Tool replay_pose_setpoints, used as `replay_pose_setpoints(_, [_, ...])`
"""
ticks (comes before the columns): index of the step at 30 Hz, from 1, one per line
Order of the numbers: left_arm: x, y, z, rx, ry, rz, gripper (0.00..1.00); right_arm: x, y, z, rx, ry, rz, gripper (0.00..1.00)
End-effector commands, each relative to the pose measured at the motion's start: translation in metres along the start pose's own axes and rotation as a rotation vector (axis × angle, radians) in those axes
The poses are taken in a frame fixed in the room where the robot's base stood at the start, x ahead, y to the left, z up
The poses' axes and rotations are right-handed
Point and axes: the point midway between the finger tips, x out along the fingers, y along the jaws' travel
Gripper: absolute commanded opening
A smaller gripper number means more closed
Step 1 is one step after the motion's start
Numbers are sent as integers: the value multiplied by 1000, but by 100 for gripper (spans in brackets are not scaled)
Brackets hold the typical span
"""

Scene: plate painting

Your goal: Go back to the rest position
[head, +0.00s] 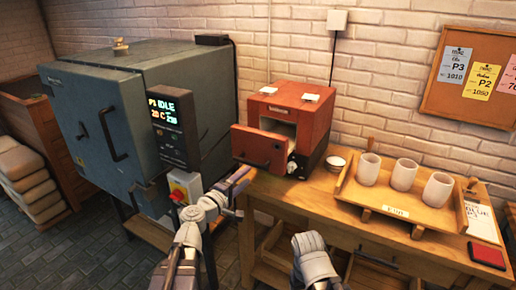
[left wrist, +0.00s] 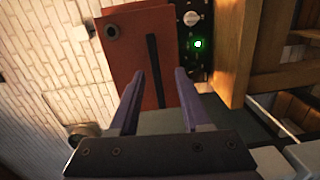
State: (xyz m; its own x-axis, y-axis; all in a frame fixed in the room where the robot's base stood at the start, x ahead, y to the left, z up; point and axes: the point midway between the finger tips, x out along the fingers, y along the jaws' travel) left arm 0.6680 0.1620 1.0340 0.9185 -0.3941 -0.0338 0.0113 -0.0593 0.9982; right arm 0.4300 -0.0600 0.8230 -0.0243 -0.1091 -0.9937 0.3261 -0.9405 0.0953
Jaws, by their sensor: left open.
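My left gripper (head: 238,192) is open and empty, with purple fingers. It is in front of the small red kiln (head: 312,108), just below and left of its open door (head: 252,146). In the left wrist view the fingers (left wrist: 158,88) are spread, and the red door (left wrist: 128,52) with its dark handle shows beyond them. I cannot tell the exact gap to the door. Of my right arm only a pale link shows at the bottom middle of the head view; its gripper is not in view.
A large grey kiln (head: 95,115) stands shut at the left, its display reading IDLE. On the wooden bench (head: 335,213), three white cups stand on a wooden tray (head: 350,195). A small white bowl (head: 335,165) and a red pad (head: 487,254) are also there. Dark floor lies at lower left.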

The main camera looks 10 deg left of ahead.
Motion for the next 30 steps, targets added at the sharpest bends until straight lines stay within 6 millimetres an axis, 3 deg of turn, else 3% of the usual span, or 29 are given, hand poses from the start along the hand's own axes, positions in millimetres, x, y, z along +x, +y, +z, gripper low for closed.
replay_pose_setpoints(2, [6, -5, 38, 87, -108, -57, 48, -7, 1, 0, 0, 0, 0, 76])
replay_pose_setpoints(6, [2, -40, 127, 328, -397, -241, 48, -20, 2, 1, 0, 0, 0, 76])
replay_pose_setpoints(9, [-20, -75, 178, 509, -606, -405, 48, -29, 3, 2, 0, 0, 0, 76])
replay_pose_setpoints(12, [-52, -108, 209, 681, -794, -586, 48, -37, 4, 2, 0, 0, 0, 76])
replay_pose_setpoints(16, [-99, -139, 222, 882, -984, -834, 48, -47, 4, 3, 0, 0, 0, 76])
replay_pose_setpoints(21, [-147, -151, 210, 1067, -1114, -1112, 48, -55, 5, 3, 0, 0, 0, 76])
replay_pose_setpoints(25, [-166, -150, 201, 1141, -1148, -1241, 48, -58, 6, 3, 0, 0, 0, 76])
replay_pose_setpoints(30, [-174, -149, 195, 1170, -1157, -1299, 48, -58, 6, 3, 0, 0, 0, 76])
